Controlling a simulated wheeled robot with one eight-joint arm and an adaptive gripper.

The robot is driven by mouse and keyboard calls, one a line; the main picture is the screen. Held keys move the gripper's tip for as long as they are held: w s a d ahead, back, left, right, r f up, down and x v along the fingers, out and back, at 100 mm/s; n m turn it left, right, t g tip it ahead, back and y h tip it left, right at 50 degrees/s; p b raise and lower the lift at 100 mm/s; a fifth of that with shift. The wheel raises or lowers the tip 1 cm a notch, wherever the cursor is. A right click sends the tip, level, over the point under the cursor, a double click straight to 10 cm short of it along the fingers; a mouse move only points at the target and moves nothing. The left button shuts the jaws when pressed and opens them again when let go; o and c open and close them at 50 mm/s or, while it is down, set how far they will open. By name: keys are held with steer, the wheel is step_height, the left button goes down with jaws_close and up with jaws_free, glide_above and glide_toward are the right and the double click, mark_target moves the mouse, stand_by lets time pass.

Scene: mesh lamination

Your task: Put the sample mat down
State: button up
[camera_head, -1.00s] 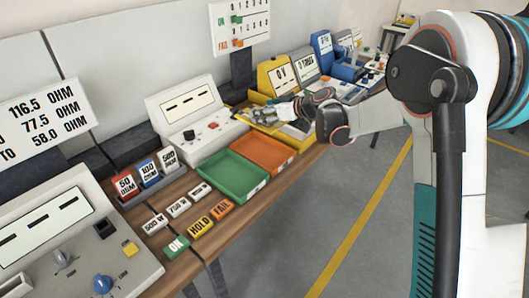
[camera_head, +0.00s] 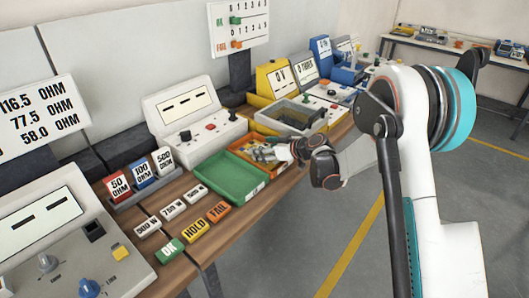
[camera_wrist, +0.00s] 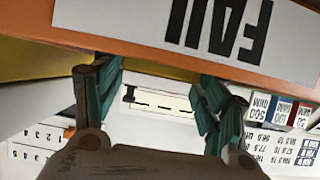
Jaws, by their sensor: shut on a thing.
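My gripper (camera_head: 268,153) is over the orange tray (camera_head: 241,136), near its right side, in the head view. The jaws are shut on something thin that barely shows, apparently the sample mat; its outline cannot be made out. In the wrist view my teal fingers (camera_wrist: 155,100) stand on either side of the picture, and the mat cannot be told apart there. An orange wall with an upside-down FAIL label (camera_wrist: 220,28) fills the top of that view, very close to the fingers.
The green tray (camera_head: 212,167) is beside the orange one on the left. A grey frame with a dark inside (camera_head: 303,117) stands to the right, before the yellow 0V device (camera_head: 273,82). A white tester (camera_head: 190,118) is behind the trays. OK, HOLD and FAIL blocks (camera_head: 195,231) lie in front.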

steer(key=shift+f, duration=0.2)
steer(key=o, duration=1.1)
steer(key=shift+o, duration=0.2)
steer(key=shift+r, duration=0.15)
steer(key=shift+s+d+r, duration=0.15)
steer(key=shift+s+d, duration=0.05)
steer(key=shift+d, duration=0.1)
steer(key=p+v, duration=0.3)
steer(key=v, duration=0.8)
steer(key=shift+s, duration=0.2)
